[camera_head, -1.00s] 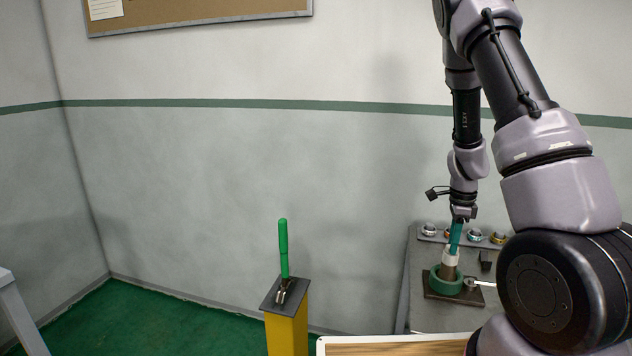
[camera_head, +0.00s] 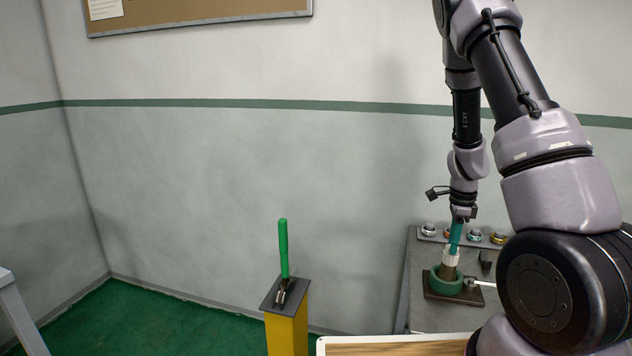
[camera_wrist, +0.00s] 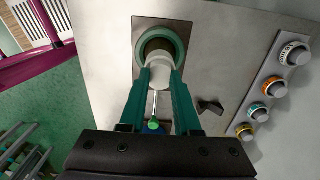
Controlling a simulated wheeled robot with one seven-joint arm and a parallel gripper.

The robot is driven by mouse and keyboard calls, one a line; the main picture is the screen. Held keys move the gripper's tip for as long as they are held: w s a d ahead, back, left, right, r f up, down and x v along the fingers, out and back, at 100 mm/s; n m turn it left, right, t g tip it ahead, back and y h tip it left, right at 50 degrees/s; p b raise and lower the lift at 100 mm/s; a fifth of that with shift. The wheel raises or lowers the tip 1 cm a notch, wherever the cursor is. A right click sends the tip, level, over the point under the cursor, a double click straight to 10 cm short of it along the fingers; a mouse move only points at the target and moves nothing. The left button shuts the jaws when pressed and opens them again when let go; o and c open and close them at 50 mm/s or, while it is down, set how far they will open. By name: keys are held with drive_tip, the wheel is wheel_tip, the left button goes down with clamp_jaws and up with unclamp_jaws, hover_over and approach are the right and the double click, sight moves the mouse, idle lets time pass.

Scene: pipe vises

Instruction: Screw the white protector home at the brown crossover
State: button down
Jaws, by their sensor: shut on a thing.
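The white protector (camera_head: 450,257) sits on top of the brown crossover (camera_head: 448,272), which stands upright in a green ring vise (camera_head: 436,284) on a dark plate. My gripper (camera_head: 455,240) comes from above with its teal fingers shut on the white protector. In the wrist view the fingers (camera_wrist: 160,82) close on either side of the white protector (camera_wrist: 159,60). The brown crossover (camera_wrist: 158,43) shows just beyond it, inside the green ring (camera_wrist: 181,42). The threads between protector and crossover are hidden.
A rack (camera_wrist: 267,72) on the grey bench holds several ringed caps. A small dark block (camera_wrist: 211,106) lies beside the vise plate. A vise handle with a green knob (camera_wrist: 154,125) extends beneath the fingers. A yellow post (camera_head: 287,330) with a green lever stands to the left.

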drive_tip(key=shift+d, duration=0.1)
drive_tip(key=m, duration=0.8)
drive_tip(key=c, duration=0.9)
unclamp_jaws()
drive_tip(key=shift+o, duration=0.2)
